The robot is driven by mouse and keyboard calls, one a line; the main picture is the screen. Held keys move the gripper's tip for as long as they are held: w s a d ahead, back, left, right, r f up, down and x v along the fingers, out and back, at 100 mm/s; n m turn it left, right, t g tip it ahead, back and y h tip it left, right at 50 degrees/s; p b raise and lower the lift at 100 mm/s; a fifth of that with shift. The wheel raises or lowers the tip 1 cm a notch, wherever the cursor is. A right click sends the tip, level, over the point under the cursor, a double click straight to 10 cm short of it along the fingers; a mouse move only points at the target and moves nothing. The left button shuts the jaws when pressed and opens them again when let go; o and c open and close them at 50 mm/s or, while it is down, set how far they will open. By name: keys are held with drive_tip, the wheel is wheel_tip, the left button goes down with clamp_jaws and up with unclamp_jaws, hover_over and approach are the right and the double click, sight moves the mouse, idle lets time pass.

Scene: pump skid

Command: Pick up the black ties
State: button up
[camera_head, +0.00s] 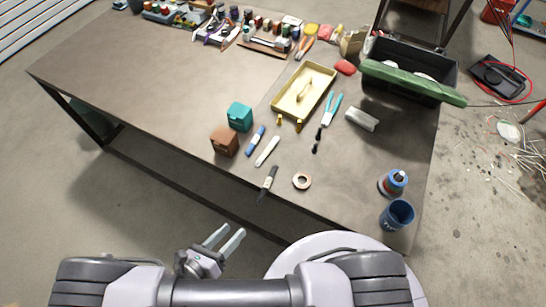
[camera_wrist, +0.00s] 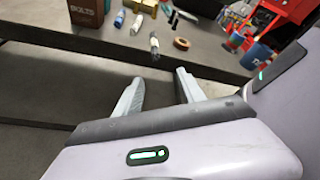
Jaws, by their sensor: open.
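A small black item (camera_head: 317,140), which looks like the black ties, lies on the table just below the teal-handled pliers (camera_head: 331,108). It is small, and its exact shape is hard to tell. Dark pieces that look like the same item (camera_wrist: 173,18) show at the top of the wrist view. My gripper (camera_head: 232,235) is open and empty, off the table's front edge and well short of the black item. In the wrist view my gripper's fingers (camera_wrist: 159,77) are spread with nothing between them.
A brown box (camera_head: 224,142) and teal box (camera_head: 239,116) stand left. A blue mug (camera_head: 397,215) stands right.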

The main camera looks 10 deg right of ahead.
drive_tip(key=b, duration=0.2)
approach(258, 197)
drive_tip(key=d+f, duration=0.1)
drive_tip(key=w+d+f, duration=0.1)
drive_tip(key=d, duration=0.1)
drive_tip(key=shift+w+d+f, duration=0.1)
drive_tip(key=shift+d+f, duration=0.05)
drive_tip(key=shift+d, duration=0.1)
drive_tip(key=w+d, duration=0.1)
drive_tip(key=w, duration=0.1)
drive_tip(key=w+d, duration=0.1)
drive_tip(key=w+d+f, duration=0.1)
drive_tip(key=w, duration=0.1)
drive_tip(key=shift+w+d+f, duration=0.1)
drive_tip(key=shift+w+d, duration=0.15)
drive_tip(key=shift+w, duration=0.05)
clamp_jaws()
